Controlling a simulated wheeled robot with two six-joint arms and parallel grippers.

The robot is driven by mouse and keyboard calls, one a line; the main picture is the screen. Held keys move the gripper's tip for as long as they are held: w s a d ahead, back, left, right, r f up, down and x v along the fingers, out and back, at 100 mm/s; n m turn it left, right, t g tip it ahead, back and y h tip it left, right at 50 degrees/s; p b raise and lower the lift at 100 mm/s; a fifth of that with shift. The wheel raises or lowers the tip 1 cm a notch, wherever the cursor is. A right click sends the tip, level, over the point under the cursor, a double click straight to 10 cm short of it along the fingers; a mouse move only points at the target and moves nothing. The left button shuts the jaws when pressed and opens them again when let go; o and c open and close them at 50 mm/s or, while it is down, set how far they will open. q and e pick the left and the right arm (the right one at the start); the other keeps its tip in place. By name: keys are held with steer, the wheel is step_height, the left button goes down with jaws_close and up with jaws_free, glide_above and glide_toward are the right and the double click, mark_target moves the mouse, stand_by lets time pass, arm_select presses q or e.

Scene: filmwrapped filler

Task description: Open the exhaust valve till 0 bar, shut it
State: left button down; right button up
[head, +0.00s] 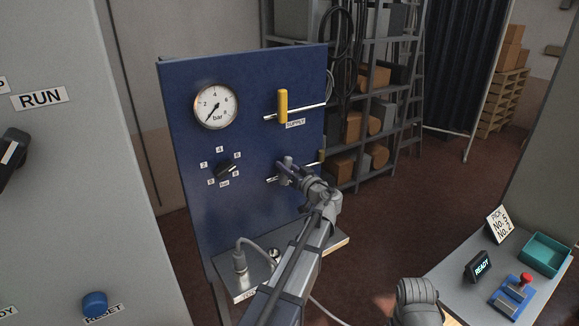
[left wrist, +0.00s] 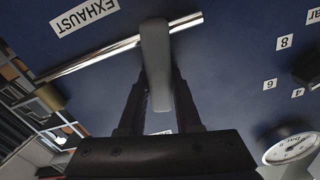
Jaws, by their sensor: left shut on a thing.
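The exhaust valve's grey lever (left wrist: 155,40) stands crosswise to its bright pipe (left wrist: 105,57) in the left wrist view, below the EXHAUST label (left wrist: 84,15). My left gripper (left wrist: 158,90) is shut on this lever, one finger on each side. In the head view my left gripper (head: 289,170) is at the lower pipe on the blue panel (head: 190,160) and partly hides the lever. The pressure gauge (head: 216,106) has its needle pointing down and left, at about 0 bar. My right gripper's fingers are not in view.
The yellow supply lever (head: 283,106) stands upright across its pipe, above the exhaust valve. A black selector knob (head: 225,171) sits to the left. A grey cabinet (head: 80,190) stands at left. A side table (head: 455,290) at right holds a teal tray (head: 546,254) and a red button (head: 526,279).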

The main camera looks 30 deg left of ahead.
arm_select(q)
steer(key=shift+s+a+n, duration=0.15)
steer(key=shift+s+n, duration=0.15)
steer(key=shift+n, duration=0.4)
steer(key=shift+s+a+n, duration=0.15)
steer(key=shift+s+n, duration=0.15)
steer(key=shift+n, duration=0.4)
steer(key=c, duration=0.6)
jaws_free()
steer(key=v, duration=0.7)
steer(key=shift+s+d, duration=0.25)
steer(key=shift+d, duration=0.05)
